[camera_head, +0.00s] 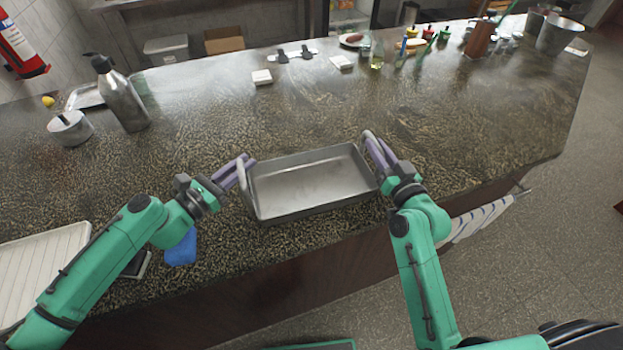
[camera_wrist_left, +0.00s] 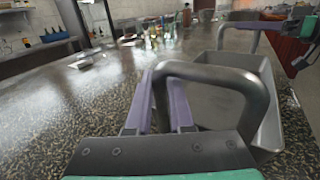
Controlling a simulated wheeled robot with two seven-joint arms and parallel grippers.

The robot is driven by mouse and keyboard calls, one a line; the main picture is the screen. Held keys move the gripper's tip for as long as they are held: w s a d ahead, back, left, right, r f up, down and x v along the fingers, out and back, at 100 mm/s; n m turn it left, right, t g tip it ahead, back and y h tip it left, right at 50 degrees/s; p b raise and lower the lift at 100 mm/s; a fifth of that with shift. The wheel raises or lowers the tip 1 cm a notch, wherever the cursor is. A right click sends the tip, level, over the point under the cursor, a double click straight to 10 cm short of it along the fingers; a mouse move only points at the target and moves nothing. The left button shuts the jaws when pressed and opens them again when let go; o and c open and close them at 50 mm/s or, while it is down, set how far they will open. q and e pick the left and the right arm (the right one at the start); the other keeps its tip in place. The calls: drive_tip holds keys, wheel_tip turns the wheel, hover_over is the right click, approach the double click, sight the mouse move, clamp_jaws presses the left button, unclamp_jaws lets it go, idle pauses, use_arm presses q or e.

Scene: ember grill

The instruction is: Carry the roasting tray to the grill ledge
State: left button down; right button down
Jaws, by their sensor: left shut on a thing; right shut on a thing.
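The roasting tray (camera_head: 310,183) is a grey, empty, rectangular metal pan with a looped handle at each end. In the head view it is at the front edge of the stone counter. My left gripper (camera_head: 244,166) is shut on its left handle. In the left wrist view the handle (camera_wrist_left: 215,75) loops up by the purple fingers of my left gripper (camera_wrist_left: 165,95), with the tray (camera_wrist_left: 225,105) beyond. My right gripper (camera_head: 376,150) is shut on the right handle. I cannot tell whether the tray touches the counter. I cannot identify the grill ledge in these views.
The dark speckled counter (camera_head: 200,140) is clear behind the tray. A steel bottle (camera_head: 122,98) and small pot (camera_head: 70,128) stand at the left. A white ribbed tray (camera_head: 40,265) and blue cloth (camera_head: 181,248) lie at the front left. A striped towel (camera_head: 480,219) hangs at the right.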

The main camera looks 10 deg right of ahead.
use_arm(q)
drive_tip(key=shift+d, duration=0.1)
use_arm(e)
drive_tip(key=shift+r, duration=0.1)
